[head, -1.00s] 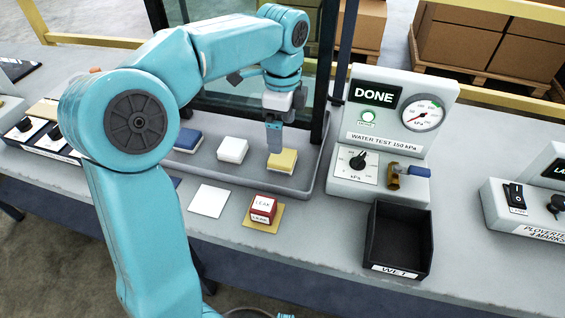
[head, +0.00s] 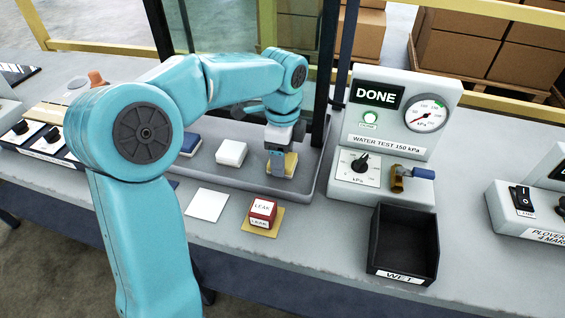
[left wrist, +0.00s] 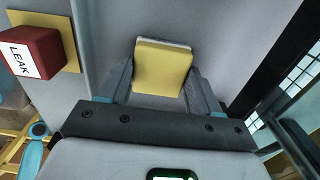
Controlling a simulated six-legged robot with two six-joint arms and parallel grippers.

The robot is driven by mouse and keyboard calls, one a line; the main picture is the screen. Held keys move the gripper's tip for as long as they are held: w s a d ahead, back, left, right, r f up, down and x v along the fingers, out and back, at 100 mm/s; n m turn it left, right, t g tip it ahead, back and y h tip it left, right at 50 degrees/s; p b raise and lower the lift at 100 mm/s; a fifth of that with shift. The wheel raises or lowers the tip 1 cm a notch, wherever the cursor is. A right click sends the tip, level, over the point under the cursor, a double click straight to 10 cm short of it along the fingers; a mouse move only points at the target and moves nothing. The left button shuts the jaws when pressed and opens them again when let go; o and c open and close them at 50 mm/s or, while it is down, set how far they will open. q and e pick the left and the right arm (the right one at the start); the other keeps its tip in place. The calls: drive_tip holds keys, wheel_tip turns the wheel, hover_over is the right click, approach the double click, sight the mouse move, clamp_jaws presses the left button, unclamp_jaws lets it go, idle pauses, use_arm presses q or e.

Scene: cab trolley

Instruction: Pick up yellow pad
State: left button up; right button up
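The yellow pad (head: 291,160) sits in the grey tray (head: 232,178), at the right of a white pad and a blue pad. In the left wrist view the yellow pad (left wrist: 163,67) shows a yellow top and a pale edge at its far side. My left gripper (head: 279,170) is down at the pad and partly covers it in the head view. In the left wrist view its two fingers (left wrist: 156,82) stand apart, one on each side of the pad. Whether they touch it is hard to tell. My right gripper is out of view.
A red LEAK block (head: 263,210) sits on a yellow square in front of the tray, beside a white square (head: 207,204). The water test panel (head: 384,140) and the black WET bin (head: 404,240) stand at the right. Glass and dark posts rise behind the tray.

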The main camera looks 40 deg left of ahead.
use_arm(q)
drive_tip(key=shift+c, duration=0.9)
drive_tip(key=shift+r, duration=0.1)
wheel_tip(320, 180, up, 20)
drive_tip(key=p, duration=0.6)
drive_tip(key=shift+p, duration=0.4)
